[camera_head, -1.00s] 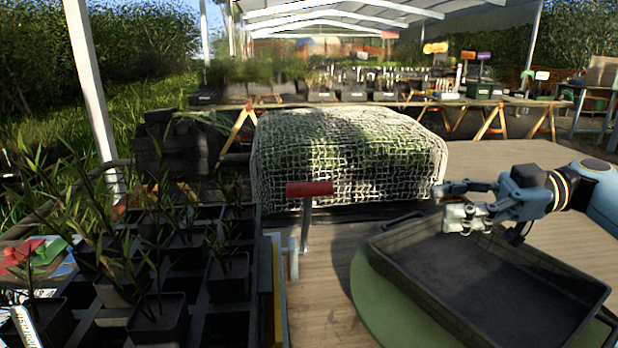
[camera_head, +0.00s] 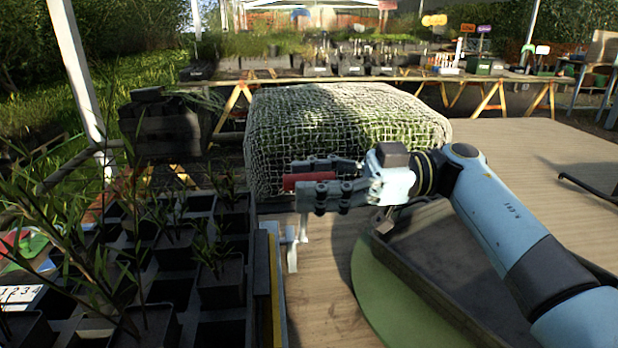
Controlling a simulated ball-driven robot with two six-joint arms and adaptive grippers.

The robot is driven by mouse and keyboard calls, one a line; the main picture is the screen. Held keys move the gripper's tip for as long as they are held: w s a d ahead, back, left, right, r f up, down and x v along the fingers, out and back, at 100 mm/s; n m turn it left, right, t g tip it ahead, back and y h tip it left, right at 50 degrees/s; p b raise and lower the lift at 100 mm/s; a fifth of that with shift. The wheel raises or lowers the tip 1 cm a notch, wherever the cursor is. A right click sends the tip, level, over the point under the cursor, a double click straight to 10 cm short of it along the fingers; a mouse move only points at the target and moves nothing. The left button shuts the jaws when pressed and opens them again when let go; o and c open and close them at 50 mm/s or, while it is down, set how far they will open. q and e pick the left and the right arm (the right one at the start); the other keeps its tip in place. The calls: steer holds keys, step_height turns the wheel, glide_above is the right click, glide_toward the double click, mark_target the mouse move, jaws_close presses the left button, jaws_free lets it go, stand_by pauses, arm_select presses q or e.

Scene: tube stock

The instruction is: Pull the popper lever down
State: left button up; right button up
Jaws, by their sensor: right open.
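The popper lever is a metal rod with a red grip (camera_head: 296,181), standing upright at the right side of the popper frame (camera_head: 276,290). My right gripper (camera_head: 305,182) reaches in from the right at the height of the grip. Its fingers are open, one on the far side and one on the near side of the red grip. The near finger hides part of the grip and the top of the rod. I cannot tell whether the fingers touch it. My left gripper is out of view.
A tray of potted seedlings (camera_head: 220,285) stands left of the lever. A net-covered plant block (camera_head: 345,125) is right behind my right gripper. A black tray (camera_head: 450,290) on a green round mat (camera_head: 385,310) lies below my right arm. Bare wooden table (camera_head: 320,305) shows between.

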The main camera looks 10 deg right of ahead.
steer(key=shift+a, duration=0.3)
jaws_close()
stand_by(0.3)
